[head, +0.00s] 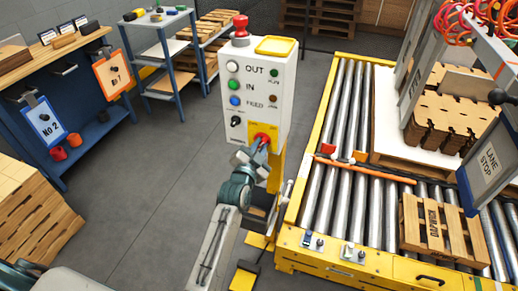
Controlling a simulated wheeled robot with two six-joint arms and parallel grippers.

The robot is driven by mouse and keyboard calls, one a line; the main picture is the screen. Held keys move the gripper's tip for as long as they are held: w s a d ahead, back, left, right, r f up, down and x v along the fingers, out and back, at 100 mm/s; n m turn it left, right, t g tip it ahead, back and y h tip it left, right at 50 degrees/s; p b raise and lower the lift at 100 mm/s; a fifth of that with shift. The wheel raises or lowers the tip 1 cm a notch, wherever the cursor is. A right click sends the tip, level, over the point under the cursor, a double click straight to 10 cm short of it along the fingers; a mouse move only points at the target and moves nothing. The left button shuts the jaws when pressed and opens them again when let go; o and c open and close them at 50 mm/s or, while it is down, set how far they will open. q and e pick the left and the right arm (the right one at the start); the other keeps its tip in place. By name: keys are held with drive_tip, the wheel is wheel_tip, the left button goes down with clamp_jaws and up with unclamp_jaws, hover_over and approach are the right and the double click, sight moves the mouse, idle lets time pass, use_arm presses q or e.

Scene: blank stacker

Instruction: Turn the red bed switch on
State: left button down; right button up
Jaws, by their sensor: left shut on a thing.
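The red bed switch (264,137) is a red knob on a yellow plate, low on the front of a white control box (258,75). My left gripper (260,146) reaches up from below and is shut on the red switch. The fingers cover part of the knob, so I cannot tell which way it is turned. Above it on the box are white, green and blue buttons beside the words OUT, IN and FEED, and a black selector (236,121). My right gripper is not in view.
A roller conveyor (335,110) with a yellow frame stands right of the box, with a wooden pallet (434,228) on it. A red mushroom button (241,25) tops the box. A blue workbench (60,100) is at left. Grey floor between is clear.

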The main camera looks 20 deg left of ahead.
use_arm(q)
drive_tip(key=shift+f+m, duration=0.1)
drive_tip(key=shift+m, duration=0.8)
drive_tip(key=c, duration=1.4)
unclamp_jaws()
drive_tip(key=shift+s+f+b, duration=0.1)
drive_tip(key=shift+s+b, duration=0.3)
drive_tip(key=shift+s, duration=0.15)
drive_tip(key=s+b, duration=0.2)
drive_tip(key=s, duration=0.7)
drive_tip(key=shift+s+a, duration=0.15)
drive_tip(key=shift+s, duration=0.2)
